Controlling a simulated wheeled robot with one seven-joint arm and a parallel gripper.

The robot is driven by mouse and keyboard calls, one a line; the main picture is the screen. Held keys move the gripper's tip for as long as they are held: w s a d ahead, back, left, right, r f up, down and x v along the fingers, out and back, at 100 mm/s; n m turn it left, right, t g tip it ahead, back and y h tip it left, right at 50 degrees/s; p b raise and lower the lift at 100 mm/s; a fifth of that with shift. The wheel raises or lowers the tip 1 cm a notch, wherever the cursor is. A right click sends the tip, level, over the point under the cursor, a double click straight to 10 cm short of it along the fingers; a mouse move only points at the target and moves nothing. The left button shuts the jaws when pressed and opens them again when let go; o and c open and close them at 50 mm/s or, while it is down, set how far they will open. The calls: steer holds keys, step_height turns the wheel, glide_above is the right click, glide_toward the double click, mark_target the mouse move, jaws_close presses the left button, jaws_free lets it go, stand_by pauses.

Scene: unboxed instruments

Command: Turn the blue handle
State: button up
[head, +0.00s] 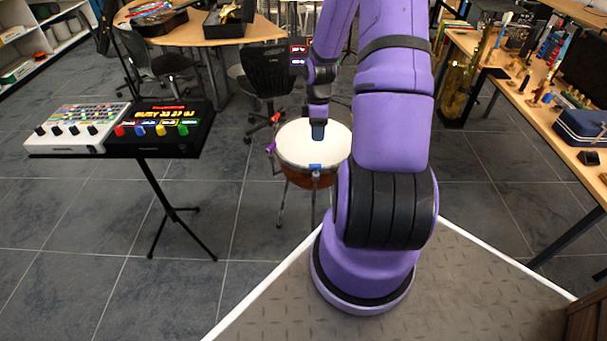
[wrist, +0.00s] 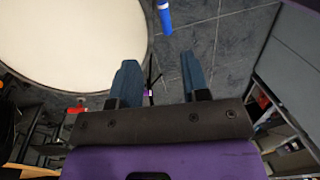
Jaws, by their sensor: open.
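The blue handle (head: 316,167) sits on the near side of the rim of a drum (head: 305,143) with a white head and a reddish-brown body. In the wrist view the blue handle (wrist: 165,17) shows at the top, beyond the fingertips and just right of the drum head (wrist: 70,40). My gripper (head: 318,132) appears over the drum head in the head view, and its fingertips are apart from the handle. In the wrist view my gripper (wrist: 159,70) is open, with nothing between its two dark blue fingers. My arm hides part of the drum's right side.
The drum also carries a red handle (head: 276,117) and a purple handle (head: 270,148). A stand with two electronic consoles (head: 165,130) is at left. A black chair (head: 268,75) is behind the drum. A cluttered table (head: 500,75) is at right. Tiled floor is clear front left.

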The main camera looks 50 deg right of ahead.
mark_target(316, 166)
steer(key=f, duration=0.4)
steer(key=s+a+f, duration=0.1)
steer(key=f, duration=0.3)
steer(key=a+f, duration=0.1)
steer(key=f, duration=0.3)
steer(key=shift+s+a, duration=0.2)
steer(key=shift+s, duration=0.15)
jaws_close()
